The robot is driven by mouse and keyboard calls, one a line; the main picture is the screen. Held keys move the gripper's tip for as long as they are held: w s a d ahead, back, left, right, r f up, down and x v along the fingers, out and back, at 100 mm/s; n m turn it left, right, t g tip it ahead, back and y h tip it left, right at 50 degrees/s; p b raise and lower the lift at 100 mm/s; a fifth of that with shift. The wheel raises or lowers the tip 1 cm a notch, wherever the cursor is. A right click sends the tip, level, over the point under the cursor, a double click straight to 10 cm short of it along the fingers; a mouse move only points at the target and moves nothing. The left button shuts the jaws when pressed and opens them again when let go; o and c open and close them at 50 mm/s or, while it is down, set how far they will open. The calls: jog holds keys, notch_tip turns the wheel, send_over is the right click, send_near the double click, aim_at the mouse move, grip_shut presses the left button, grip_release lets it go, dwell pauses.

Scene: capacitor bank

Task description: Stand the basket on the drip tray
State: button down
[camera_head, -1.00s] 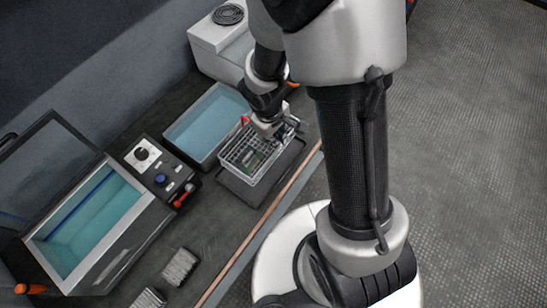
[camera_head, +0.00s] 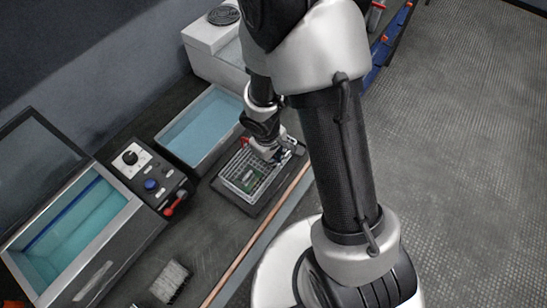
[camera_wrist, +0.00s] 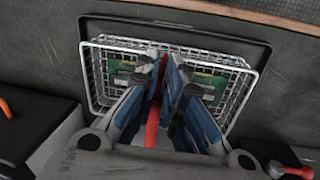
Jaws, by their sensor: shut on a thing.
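The white wire basket (camera_head: 243,174) holds green circuit boards (camera_head: 250,178). It is at the dark drip tray (camera_head: 252,210), inside the tray's outline as seen from the head. In the wrist view the basket (camera_wrist: 240,98) lies over the tray (camera_wrist: 180,27), whose rim shows beyond the basket's far side. I cannot tell whether the basket's underside touches the tray. My gripper (camera_head: 278,158) is above the basket's right part. In the wrist view my gripper (camera_wrist: 160,90) is shut on the basket's red handle (camera_wrist: 153,112), which runs between the blue fingers.
A water-filled basin (camera_head: 203,125) stands just behind the tray. An open-lidded bath (camera_head: 75,235) and a control box (camera_head: 150,170) with a red lever are at left. A brush-like block (camera_head: 170,280) lies in front. The bench's front edge (camera_head: 262,240) runs close to the tray.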

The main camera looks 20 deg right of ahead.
jog(key=shift+f, duration=0.1)
jog(key=c, duration=2.2)
grip_release()
jog(key=shift+f, duration=0.1)
jog(key=o, duration=0.5)
notch_tip(320, 180, up, 20)
jog(key=s+m+p, duration=0.1)
jog(key=p, duration=0.6)
jog(key=s+r+m+t+y, duration=0.1)
jog(key=s+r+m+t, duration=0.2)
jog(key=s+r, duration=1.1)
notch_tip(320, 180, up, 3)
jog(key=shift+r+m+t+y, duration=0.15)
jog(key=shift+m+t+y, duration=0.15)
jog(key=shift+m, duration=0.6)
